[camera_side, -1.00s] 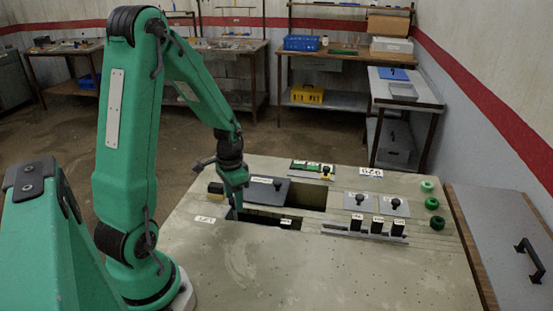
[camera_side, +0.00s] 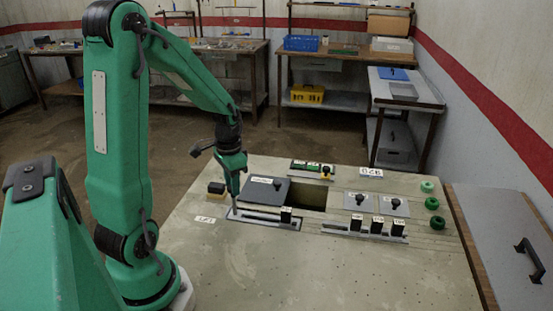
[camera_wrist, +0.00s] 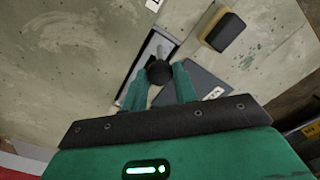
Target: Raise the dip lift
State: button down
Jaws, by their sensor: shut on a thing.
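The dip lift (camera_side: 262,220) is a light grey plate in a slot in the bench top, left of centre in the side view. It appears about level with the bench surface. In the wrist view the lift plate (camera_wrist: 150,52) shows as a pale strip inside a dark slot. My gripper (camera_side: 233,208) is at the plate's left end. In the wrist view its fingers (camera_wrist: 159,82) are shut on a round black knob (camera_wrist: 160,71) above that strip. The knob is hidden in the side view.
A black-and-yellow block (camera_side: 216,188) sits close left of my gripper. Labelled black blocks (camera_side: 376,225) stand right. The front bench is clear.

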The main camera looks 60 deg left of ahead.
jog(key=shift+r, duration=0.75)
jog(key=c, duration=1.1)
grip_release()
notch_tip(320, 180, up, 8)
jog(key=shift+f, duration=0.15)
jog(key=shift+d, duration=0.1)
jog(key=s+d+r+t, duration=0.2)
jog(key=d+r, duration=0.1)
jog(key=d, duration=0.6)
jog(key=s+d+r+t, duration=0.3)
jog(key=d+r, duration=0.1)
jog(key=d, duration=0.4)
jog(key=shift+s+d+t, duration=0.3)
jog(key=shift+s+d, duration=0.05)
